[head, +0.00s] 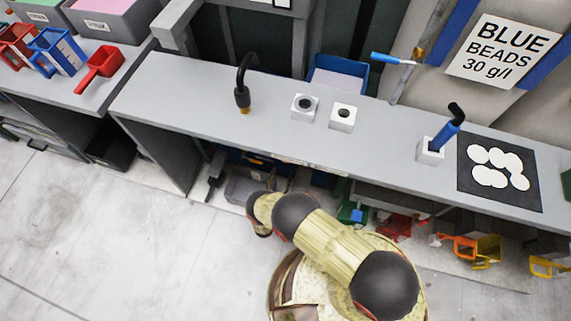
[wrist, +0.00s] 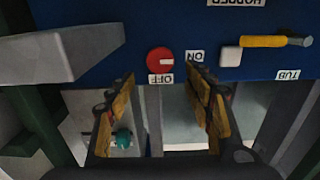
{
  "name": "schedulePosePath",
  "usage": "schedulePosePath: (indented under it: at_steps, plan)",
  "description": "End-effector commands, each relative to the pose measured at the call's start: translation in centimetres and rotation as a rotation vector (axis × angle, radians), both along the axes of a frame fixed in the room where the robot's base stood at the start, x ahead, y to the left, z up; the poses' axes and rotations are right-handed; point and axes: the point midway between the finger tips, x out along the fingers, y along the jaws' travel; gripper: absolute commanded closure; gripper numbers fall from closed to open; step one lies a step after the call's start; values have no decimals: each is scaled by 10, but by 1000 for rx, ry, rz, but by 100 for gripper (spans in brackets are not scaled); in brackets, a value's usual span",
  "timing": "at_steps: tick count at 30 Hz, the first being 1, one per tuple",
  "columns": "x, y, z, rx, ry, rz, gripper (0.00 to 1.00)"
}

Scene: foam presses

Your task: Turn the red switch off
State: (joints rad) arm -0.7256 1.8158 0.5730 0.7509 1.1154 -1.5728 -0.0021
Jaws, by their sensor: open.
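The red switch (wrist: 160,61) is a round red knob on a dark blue panel (wrist: 140,15) in the wrist view. A pale mark on the knob points right, toward the ON label (wrist: 194,57). The OFF label (wrist: 160,78) is just below the knob in the picture. My gripper (wrist: 160,86) is open and empty, with one yellow-brown finger at each side below the knob. The fingers look apart from the knob; the exact gap is hard to tell. In the head view my arm reaches toward the front of the grey bench, and neither gripper nor switch can be made out.
A yellow-handled lever (wrist: 275,41) stands right of the switch by the TUB label (wrist: 289,75). A grey block (wrist: 75,52) juts out at left. The grey bench (head: 200,90) carries a black hooked handle (head: 242,85). Bare floor (head: 100,240) lies left of my base.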

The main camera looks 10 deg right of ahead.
Motion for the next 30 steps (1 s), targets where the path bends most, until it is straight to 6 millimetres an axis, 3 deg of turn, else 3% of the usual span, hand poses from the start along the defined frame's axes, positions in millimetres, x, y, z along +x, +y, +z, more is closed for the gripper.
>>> schedulePosePath:
  at_steps: [6, 12, 23, 30]
  plan:
    - [33, -15, -2, 3, 1, -4, 48]
    - [53, -22, -1, 2, 1, -2, 48]
    - [59, -24, 0, 1, 2, 1, 48]
    - [59, -24, 0, 1, 3, 1, 61]
